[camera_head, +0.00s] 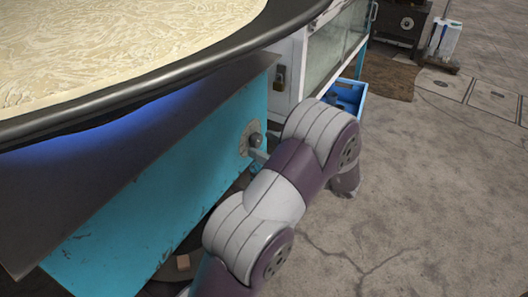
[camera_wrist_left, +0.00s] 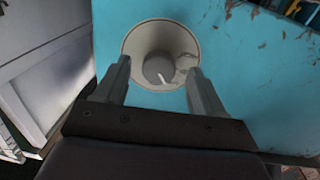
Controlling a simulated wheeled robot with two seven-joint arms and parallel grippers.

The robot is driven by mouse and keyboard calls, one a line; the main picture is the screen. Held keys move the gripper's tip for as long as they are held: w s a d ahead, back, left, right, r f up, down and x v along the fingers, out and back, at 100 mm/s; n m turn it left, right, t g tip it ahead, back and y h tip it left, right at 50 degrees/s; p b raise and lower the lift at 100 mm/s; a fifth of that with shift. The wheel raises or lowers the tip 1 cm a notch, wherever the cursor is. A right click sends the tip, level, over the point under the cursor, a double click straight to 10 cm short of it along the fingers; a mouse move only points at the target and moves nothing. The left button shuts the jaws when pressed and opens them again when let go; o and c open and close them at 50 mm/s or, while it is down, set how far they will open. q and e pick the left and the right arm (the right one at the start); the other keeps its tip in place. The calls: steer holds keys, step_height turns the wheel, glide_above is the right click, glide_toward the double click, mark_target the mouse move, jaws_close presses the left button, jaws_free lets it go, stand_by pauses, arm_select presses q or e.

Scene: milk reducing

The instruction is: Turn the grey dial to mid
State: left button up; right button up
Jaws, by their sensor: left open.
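The grey dial (camera_head: 255,139) sits on a round pale plate on the teal side panel (camera_head: 150,190) below the big pan. In the left wrist view the dial (camera_wrist_left: 157,67) has a short white pointer line, directed down and slightly right in that picture. My left gripper (camera_wrist_left: 159,66) is open, with one finger on each side of the dial in that view and visible space on both sides. In the head view my left gripper (camera_head: 258,156) is small and mostly hidden behind my arm, close to the dial. My right gripper is not in view.
A wide dark pan (camera_head: 200,62) of pale, wrinkled milk overhangs the panel, with a blue glow beneath. A white glass-sided cabinet (camera_head: 330,45) and a blue crate (camera_head: 347,92) stand beyond my arm. The concrete floor at right is largely clear.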

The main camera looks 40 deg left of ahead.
arm_select(q)
steer(key=shift+a, duration=0.5)
steer(key=c, duration=1.1)
steer(key=shift+o, duration=0.3)
steer(key=shift+n, duration=0.3)
steer(key=n, duration=0.2)
steer(key=shift+n, duration=0.4)
steer(key=shift+f+n, duration=0.1)
steer(key=shift+n, duration=2.1)
steer(key=shift+y, duration=0.3)
steer(key=o, duration=1)
